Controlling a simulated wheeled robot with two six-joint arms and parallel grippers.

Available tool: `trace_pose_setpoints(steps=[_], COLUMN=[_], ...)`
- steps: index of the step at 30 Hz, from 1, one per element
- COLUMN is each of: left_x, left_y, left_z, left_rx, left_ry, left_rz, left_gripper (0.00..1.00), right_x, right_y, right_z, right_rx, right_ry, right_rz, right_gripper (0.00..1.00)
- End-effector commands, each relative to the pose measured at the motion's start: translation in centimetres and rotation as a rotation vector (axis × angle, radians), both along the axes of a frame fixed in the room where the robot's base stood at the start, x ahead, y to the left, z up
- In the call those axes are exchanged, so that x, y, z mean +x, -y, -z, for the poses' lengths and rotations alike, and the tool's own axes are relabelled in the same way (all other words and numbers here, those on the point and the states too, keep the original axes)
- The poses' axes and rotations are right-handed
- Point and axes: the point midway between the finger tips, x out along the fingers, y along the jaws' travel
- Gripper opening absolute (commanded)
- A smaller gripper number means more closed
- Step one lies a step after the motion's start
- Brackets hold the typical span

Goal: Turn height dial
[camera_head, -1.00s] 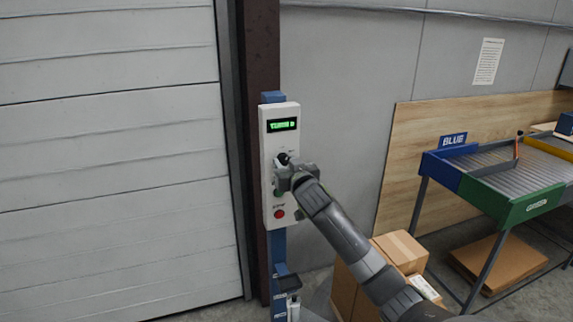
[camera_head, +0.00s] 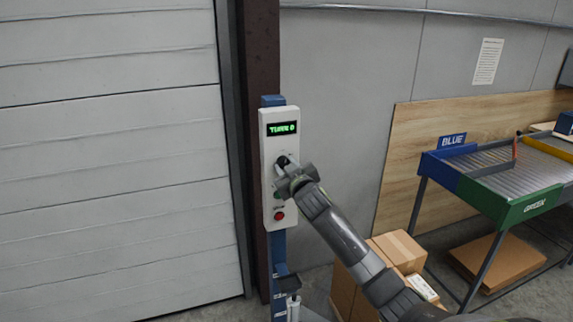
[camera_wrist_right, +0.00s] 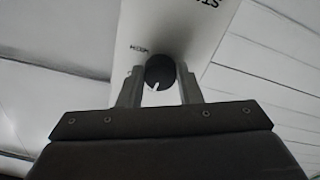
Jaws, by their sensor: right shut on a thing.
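The height dial (camera_wrist_right: 160,72) is a round black knob with a white mark, on the white control panel (camera_head: 268,213). In the right wrist view it sits between the two fingers of my right gripper (camera_wrist_right: 160,88), which is shut on it. In the head view my right gripper (camera_head: 284,170) is at the middle of the panel and hides most of the dial (camera_head: 282,160). A green lit display (camera_head: 282,128) is above the dial. My left gripper is not in view.
A red button (camera_head: 279,216) is low on the panel, which is mounted on a blue post (camera_head: 279,250). Cardboard boxes (camera_head: 398,250) stand on the floor to the right. A roller table (camera_head: 510,170) with blue and green sides is further right. A shutter door (camera_head: 110,150) is on the left.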

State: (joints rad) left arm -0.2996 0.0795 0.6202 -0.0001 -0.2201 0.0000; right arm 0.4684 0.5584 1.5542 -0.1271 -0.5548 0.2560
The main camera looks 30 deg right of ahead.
Motion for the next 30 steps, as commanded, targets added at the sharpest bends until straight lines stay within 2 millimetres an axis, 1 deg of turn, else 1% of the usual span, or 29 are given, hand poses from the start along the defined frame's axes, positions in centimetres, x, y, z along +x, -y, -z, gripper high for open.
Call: trace_pose_setpoints(steps=[3, 10, 25, 26, 30], left_x=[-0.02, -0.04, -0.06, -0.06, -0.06], left_y=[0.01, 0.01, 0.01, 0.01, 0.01], left_z=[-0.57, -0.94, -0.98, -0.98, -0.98], left_rx=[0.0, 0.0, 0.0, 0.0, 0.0], left_ry=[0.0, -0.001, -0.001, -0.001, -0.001], left_rz=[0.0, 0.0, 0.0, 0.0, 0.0], left_gripper=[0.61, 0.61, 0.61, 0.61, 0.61], right_x=[0.01, 0.01, 0.01, 0.01, 0.01], right_y=[0.0, 0.01, 0.0, 0.0, 0.0], right_z=[-0.2, -0.12, -0.08, -0.08, -0.08], right_rx=[-0.061, -0.138, -0.161, -0.161, -0.161], right_ry=[-0.015, -0.032, -0.037, -0.037, -0.037], right_rz=[0.0, 0.0, -0.001, -0.001, -0.001], right_gripper=[0.09, 0.09, 0.09, 0.34, 0.53])
